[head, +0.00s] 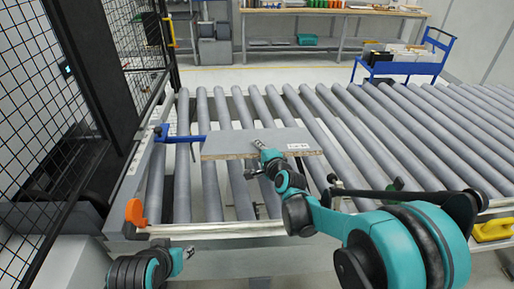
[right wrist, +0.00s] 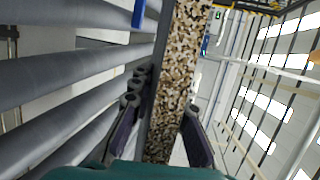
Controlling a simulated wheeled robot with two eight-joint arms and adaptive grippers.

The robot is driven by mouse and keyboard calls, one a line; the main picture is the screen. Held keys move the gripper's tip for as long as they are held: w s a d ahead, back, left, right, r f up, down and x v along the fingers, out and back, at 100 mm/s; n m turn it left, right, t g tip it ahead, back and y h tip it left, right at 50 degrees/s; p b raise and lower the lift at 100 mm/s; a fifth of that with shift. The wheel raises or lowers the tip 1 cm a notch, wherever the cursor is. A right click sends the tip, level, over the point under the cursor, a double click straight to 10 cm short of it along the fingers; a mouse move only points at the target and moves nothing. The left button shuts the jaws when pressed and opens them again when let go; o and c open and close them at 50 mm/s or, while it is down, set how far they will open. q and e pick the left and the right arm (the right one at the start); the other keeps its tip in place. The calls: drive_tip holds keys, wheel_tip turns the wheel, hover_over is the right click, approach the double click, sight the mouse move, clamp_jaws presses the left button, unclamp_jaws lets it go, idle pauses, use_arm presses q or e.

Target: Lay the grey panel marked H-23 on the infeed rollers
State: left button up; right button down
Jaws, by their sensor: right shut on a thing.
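The grey panel (head: 235,143) lies flat across the rollers in the head view, with a white label near its right end, too small to read. Its speckled chipboard edge (right wrist: 180,75) faces my right wrist camera. My right gripper (head: 262,152) is shut on the panel's near edge, and in the right wrist view its fingers (right wrist: 165,125) sit on either side of that edge. I cannot tell whether the panel touches the rollers. My left gripper (head: 186,255) is at the bottom left, away from the panel; its jaw state is unclear.
Grey infeed rollers (head: 375,120) spread under and right of the panel. A blue guide bar (head: 182,138) is at the panel's left end. An orange part (head: 135,212) stands on the near left frame. A black mesh fence (head: 35,130) stands left; a blue cart (head: 400,67) is behind.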

wheel_tip(320, 180, down, 12)
drive_tip(key=b, duration=0.9)
drive_tip(key=shift+r, duration=0.25)
drive_tip(key=c, duration=1.4)
unclamp_jaws()
drive_tip(key=shift+o, duration=0.2)
drive_tip(key=o, duration=1)
drive_tip(key=shift+o, duration=0.2)
